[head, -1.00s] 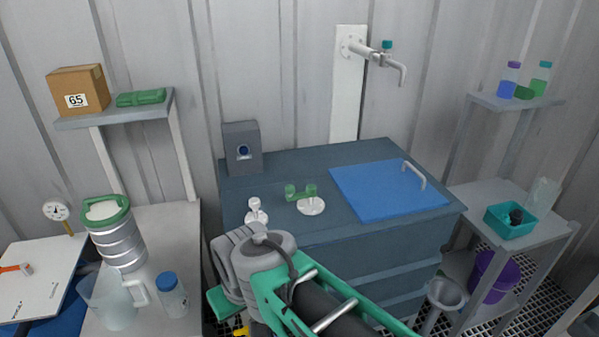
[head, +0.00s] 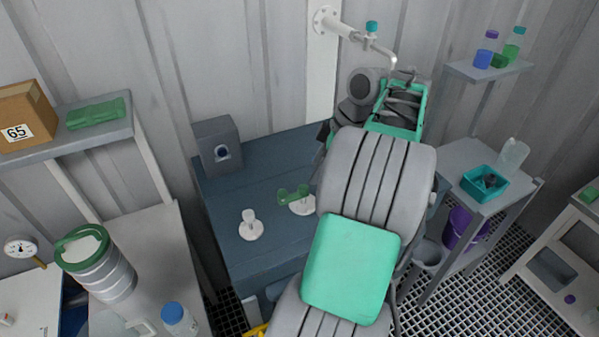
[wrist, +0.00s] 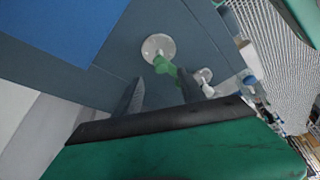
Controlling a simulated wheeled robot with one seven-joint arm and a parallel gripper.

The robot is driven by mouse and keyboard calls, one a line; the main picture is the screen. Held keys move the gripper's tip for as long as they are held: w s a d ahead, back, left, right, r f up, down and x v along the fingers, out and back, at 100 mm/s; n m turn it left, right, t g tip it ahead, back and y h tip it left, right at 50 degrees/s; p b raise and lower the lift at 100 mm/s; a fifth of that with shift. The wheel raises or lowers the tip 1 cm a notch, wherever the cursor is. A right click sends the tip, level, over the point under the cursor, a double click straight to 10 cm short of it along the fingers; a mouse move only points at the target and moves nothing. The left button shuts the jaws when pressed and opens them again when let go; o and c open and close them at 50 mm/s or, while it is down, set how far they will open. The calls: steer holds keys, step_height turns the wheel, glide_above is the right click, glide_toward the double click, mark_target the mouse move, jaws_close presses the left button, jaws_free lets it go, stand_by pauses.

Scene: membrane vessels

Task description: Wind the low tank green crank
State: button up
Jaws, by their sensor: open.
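The green crank (head: 293,194) sits on a round white base on top of the low dark blue tank (head: 245,255). In the wrist view the crank (wrist: 166,65) lies just beyond my fingertips, with its white base behind it. In the head view my arm covers the right part of the tank top, and the fingers are mostly hidden.
A white knob on a base (head: 250,226) stands left of the crank; a grey box (head: 217,145) sits at the tank's back left. The blue lid (wrist: 55,35) fills the wrist view's upper left. A wall tap (head: 370,40) is above my arm. A shelf with a teal bin (head: 485,184) is right.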

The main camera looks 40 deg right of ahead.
mark_target(304, 187)
steer(key=b+x, duration=0.1)
steer(key=x, duration=0.6)
steer(key=shift+a, duration=0.2)
steer(key=shift+d+r, duration=0.1)
jaws_close()
stand_by(0.9)
